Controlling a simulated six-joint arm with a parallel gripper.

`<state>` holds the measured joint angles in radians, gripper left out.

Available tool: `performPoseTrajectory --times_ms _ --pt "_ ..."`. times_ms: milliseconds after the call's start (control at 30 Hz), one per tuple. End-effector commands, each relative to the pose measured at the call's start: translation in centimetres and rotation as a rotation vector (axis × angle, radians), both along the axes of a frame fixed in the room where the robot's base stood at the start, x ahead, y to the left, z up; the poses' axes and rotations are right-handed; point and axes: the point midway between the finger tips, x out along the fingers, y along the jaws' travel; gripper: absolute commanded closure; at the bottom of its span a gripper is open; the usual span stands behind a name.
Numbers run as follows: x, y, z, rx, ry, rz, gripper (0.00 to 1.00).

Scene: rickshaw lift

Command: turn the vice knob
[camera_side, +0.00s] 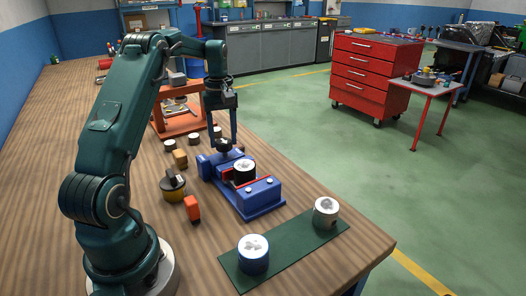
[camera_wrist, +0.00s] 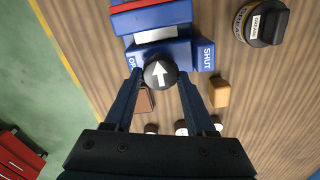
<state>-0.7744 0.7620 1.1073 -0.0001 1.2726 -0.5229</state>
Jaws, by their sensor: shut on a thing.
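The blue vice (camera_side: 262,200) lies on the wooden bench, and a black-and-white round piece (camera_side: 243,171) sits between its red-edged jaws. The round black vice knob (camera_wrist: 160,72) is at the vice's near end in the wrist view, with a white arrow pointing up, slightly left. A partly hidden label starting "OP" is left of the knob, and a "SHUT" label (camera_wrist: 207,58) is right of it. My gripper (camera_side: 224,147) reaches down to the knob; in the wrist view it is shut on the knob, one finger on each side.
A green mat (camera_side: 290,250) in front bears a blue-and-white cylinder (camera_side: 253,254) and a grey-and-white one (camera_side: 326,213). An orange stand (camera_side: 178,123) is behind.

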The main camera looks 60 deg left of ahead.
Motion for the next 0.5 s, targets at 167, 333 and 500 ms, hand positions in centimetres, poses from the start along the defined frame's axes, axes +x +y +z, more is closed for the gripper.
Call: performPoseTrajectory --times_ms 167,333,500 --pt "0.08 0.0 0.14 0.002 -0.002 -0.169 1.0" --pt "0.14 -0.04 0.15 0.002 -0.002 -0.33 1.0" --pt "0.21 -0.08 0.15 0.001 -0.002 -0.492 1.0"
